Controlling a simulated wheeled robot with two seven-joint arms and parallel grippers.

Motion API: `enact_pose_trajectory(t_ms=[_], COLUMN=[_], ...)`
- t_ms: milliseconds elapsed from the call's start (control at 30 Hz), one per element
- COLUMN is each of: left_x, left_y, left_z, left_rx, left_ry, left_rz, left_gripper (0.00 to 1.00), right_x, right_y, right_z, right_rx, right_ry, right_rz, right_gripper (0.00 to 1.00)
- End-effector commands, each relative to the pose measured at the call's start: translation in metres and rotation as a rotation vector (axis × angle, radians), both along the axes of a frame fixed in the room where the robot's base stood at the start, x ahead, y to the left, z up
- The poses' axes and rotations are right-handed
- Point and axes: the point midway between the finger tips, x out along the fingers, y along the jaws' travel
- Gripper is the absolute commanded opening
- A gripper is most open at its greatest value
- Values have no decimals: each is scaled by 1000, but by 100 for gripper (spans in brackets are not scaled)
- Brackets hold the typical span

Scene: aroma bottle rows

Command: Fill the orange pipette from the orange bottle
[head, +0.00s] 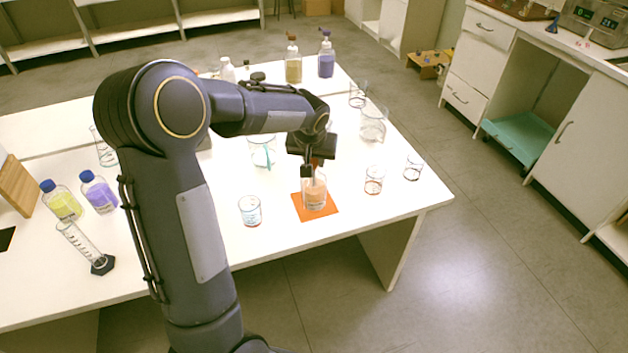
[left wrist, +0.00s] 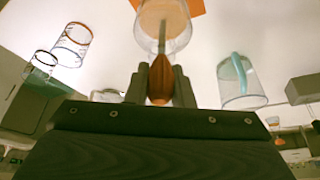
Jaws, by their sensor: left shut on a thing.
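The orange bottle (head: 315,193) is clear glass with orange liquid and stands upright on an orange mat (head: 327,214) near the table's front edge. My left gripper (head: 312,167) is directly above it, pointing down, shut on the orange pipette. In the left wrist view the pipette's orange bulb (left wrist: 160,82) is between the fingers (left wrist: 160,85). Its thin stem (left wrist: 162,38) runs toward the bottle (left wrist: 168,22) and overlaps its mouth; how deep the tip sits is unclear. My right gripper is in neither view.
Glass beakers stand around the mat: one at left (head: 250,210), one at right (head: 374,180), another further right (head: 413,167). A beaker with a teal handle (head: 263,152) is behind. Amber (head: 293,65) and purple (head: 326,60) bottles stand at the back.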

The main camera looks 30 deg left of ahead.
Motion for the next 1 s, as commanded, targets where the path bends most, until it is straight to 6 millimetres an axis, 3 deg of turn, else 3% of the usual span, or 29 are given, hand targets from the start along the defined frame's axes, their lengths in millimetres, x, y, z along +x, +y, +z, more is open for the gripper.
enact_pose_trajectory(t_ms=[333,1000], left_x=[0,0], left_y=[0,0], left_z=[7,88], left_rx=[0,0], left_ry=[-1,-1], left_rz=[0,0], left_gripper=[15,15], right_x=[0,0], right_y=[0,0], right_z=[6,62], right_rx=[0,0], right_ry=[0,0], right_rz=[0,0], right_gripper=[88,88])
